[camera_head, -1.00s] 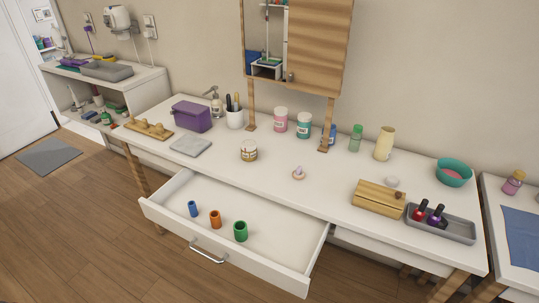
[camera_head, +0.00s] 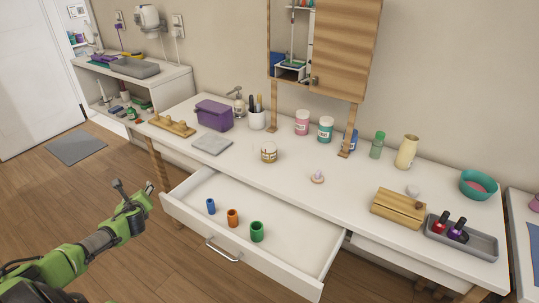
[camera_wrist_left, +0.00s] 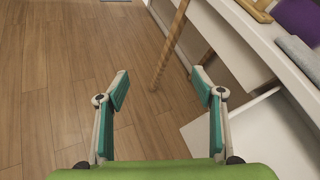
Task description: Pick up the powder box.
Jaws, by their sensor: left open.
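Nothing in view is plainly marked as the powder box. A purple lidded box (camera_head: 214,114) stands at the back left of the white table, and a small labelled jar with a gold-coloured band (camera_head: 268,152) stands near the table's middle. My left gripper (camera_head: 134,188) is open and empty, over the floor in front of the table's left end, apart from both. The left wrist view shows its spread fingers (camera_wrist_left: 160,88) with floor between them; a corner of the purple box (camera_wrist_left: 296,17) shows at upper right. My right gripper is not in view.
A drawer (camera_head: 290,268) stands open with blue, orange and green cylinders inside. A grey pad (camera_head: 212,144) and wooden holder (camera_head: 172,124) lie near the purple box. A wooden box (camera_head: 398,208) and grey tray (camera_head: 470,240) stand at right. The table's centre has free room.

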